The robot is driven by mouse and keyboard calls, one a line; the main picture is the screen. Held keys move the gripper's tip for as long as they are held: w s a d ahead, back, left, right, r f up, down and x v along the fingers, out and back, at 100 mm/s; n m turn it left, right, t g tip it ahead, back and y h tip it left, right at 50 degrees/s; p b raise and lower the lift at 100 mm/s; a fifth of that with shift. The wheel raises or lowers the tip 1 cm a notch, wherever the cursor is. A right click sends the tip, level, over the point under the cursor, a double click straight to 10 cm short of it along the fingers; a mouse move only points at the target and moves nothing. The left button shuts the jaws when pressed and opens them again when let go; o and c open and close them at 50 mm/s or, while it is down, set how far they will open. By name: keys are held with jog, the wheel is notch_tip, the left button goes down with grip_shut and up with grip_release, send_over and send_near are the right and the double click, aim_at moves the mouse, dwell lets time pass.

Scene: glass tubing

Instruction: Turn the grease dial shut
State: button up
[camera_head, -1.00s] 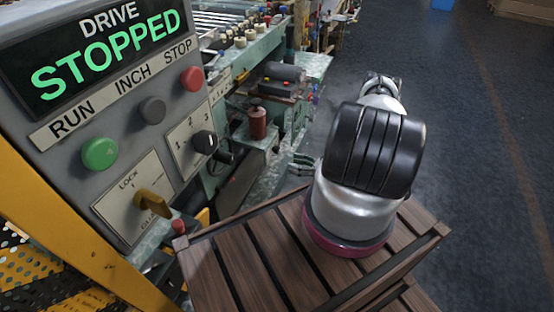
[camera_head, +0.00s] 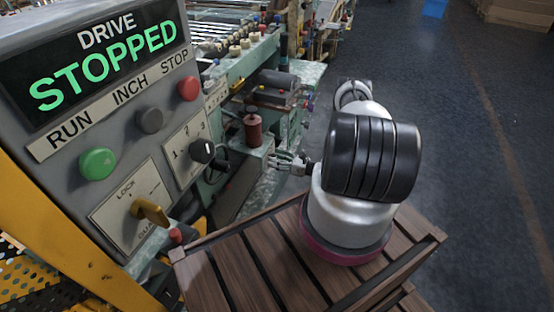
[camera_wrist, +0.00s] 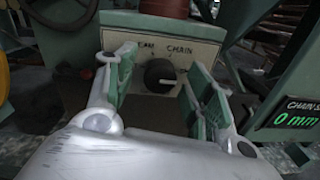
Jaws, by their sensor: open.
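A round black dial (camera_wrist: 160,75) sits on a pale plate (camera_wrist: 190,47) in the wrist view. The plate reads "CHAIN" on the right and a word ending in "EAM" on the left. A red-brown pot (camera_wrist: 165,7) stands above it; it also shows in the head view (camera_head: 252,127). My gripper (camera_wrist: 163,66) is open, with one green-padded finger on each side of the dial. The dial appears between the fingers and not gripped; the remaining distance is hard to tell. In the head view my gripper (camera_head: 284,161) is right of the pot, and I cannot make out the dial.
A drive panel (camera_head: 80,190) at left reads "STOPPED" and carries buttons and a yellow key switch (camera_head: 150,211). Green machine frames flank the dial. A display (camera_wrist: 293,119) at right reads "0 mm". Open floor (camera_head: 470,170) lies at the right.

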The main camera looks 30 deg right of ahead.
jog(key=shift+c, duration=0.4)
jog(key=c, duration=1)
jog(key=shift+o, duration=0.2)
